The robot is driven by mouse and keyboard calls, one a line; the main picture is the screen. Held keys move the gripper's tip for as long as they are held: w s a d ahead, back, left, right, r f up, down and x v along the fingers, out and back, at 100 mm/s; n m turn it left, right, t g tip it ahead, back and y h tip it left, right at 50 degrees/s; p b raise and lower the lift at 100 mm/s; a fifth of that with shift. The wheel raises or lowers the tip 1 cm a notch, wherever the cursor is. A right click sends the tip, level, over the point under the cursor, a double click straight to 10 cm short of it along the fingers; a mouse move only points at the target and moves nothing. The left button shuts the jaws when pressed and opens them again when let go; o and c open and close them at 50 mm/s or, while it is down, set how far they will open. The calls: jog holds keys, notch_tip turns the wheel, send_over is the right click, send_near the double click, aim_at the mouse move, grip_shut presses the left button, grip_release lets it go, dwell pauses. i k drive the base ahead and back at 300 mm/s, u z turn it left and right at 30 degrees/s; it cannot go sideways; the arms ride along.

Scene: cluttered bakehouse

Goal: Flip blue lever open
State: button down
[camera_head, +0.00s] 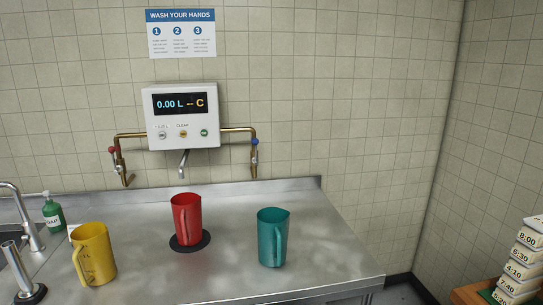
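The blue lever (255,143) is a small handle on the brass pipe (239,130) to the right of the white water dispenser box (183,117) on the tiled wall. It appears to stand upright against the pipe, but it is too small to tell its valve position. A red lever (112,150) sits on the matching pipe at the left. The box display reads 0.00 L and a dash before C. The spout (183,163) points down above the counter. My gripper is not in view.
On the steel counter (335,262) stand a red jug (186,216) on a black round pad (190,242), a teal jug (272,238) at right and a yellow jug (92,254) at left. A soap bottle (53,213) and tap (24,218) are far left. Stacked labelled boxes (522,260) stand lower right.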

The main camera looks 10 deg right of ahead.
aim_at(255, 160)
jog(key=z, duration=0.05)
jog(key=k, duration=0.45)
jog(key=u, duration=0.3)
jog(key=i, duration=0.9)
jog(key=u, duration=0.75)
